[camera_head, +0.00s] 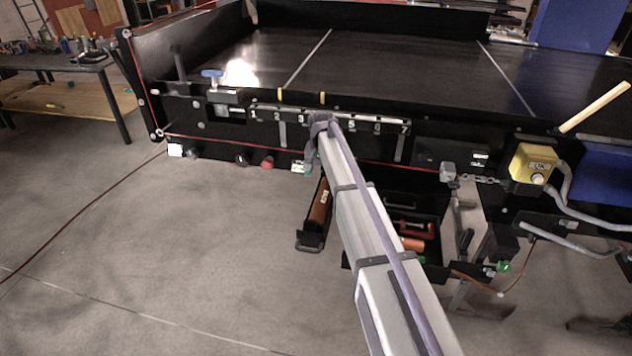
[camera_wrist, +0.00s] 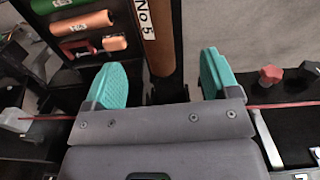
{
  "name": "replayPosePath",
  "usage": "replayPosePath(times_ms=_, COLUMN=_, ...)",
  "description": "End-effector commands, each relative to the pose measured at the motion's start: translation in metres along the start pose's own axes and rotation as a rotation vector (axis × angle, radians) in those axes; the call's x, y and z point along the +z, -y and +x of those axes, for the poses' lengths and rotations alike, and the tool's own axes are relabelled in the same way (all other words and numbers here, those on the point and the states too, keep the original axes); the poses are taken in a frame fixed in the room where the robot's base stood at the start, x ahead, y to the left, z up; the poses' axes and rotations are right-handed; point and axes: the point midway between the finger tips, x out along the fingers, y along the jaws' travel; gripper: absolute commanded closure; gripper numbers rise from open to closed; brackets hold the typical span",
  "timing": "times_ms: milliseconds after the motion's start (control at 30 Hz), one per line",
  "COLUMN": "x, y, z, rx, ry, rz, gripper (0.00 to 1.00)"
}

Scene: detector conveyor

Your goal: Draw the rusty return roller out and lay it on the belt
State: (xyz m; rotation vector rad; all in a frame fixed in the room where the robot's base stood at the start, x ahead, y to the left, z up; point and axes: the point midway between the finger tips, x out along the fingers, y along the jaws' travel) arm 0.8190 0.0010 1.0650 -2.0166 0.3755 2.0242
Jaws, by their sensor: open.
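An orange-brown roller (camera_head: 319,205) with a white label lies in a narrow black tray (camera_head: 309,241) sticking out below the conveyor's front side. In the wrist view the roller (camera_wrist: 157,40) shows its label, partly reading "No". My gripper (camera_wrist: 160,68) is open, its two teal fingers apart on either side of the line of the roller and tray. It holds nothing, and I cannot tell its height above the roller. In the head view my arm hides most of the gripper. The black belt (camera_head: 390,75) is bare on top, with thin pale cross lines.
A plate numbered 1 to 7 (camera_head: 380,124) runs along the conveyor's front. An open black toolbox (camera_head: 430,262) holds a red clamp and cylinders. A red knob (camera_wrist: 270,75) sits right of my gripper. A yellow box (camera_head: 533,163) and pale stick (camera_head: 595,107) are at right.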

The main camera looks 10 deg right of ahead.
Motion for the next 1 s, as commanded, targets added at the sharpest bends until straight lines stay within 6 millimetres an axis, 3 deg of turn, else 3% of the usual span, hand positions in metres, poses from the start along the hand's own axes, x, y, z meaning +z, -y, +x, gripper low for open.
replayPosePath(times_ms=167, x=0.006, y=-0.003, z=0.009, rx=0.0, ry=0.0, rz=0.028, gripper=0.19)
replayPosePath(times_ms=400, x=0.007, y=-0.003, z=0.057, rx=0.0, ry=0.0, rz=0.027, gripper=0.19)
replayPosePath(times_ms=633, x=0.007, y=-0.003, z=0.063, rx=0.0, ry=0.0, rz=0.026, gripper=0.19)
replayPosePath(times_ms=900, x=0.009, y=-0.005, z=0.112, rx=0.0, ry=0.0, rz=0.026, gripper=0.19)
replayPosePath(times_ms=1000, x=0.009, y=-0.005, z=0.114, rx=0.0, ry=0.0, rz=0.025, gripper=0.19)
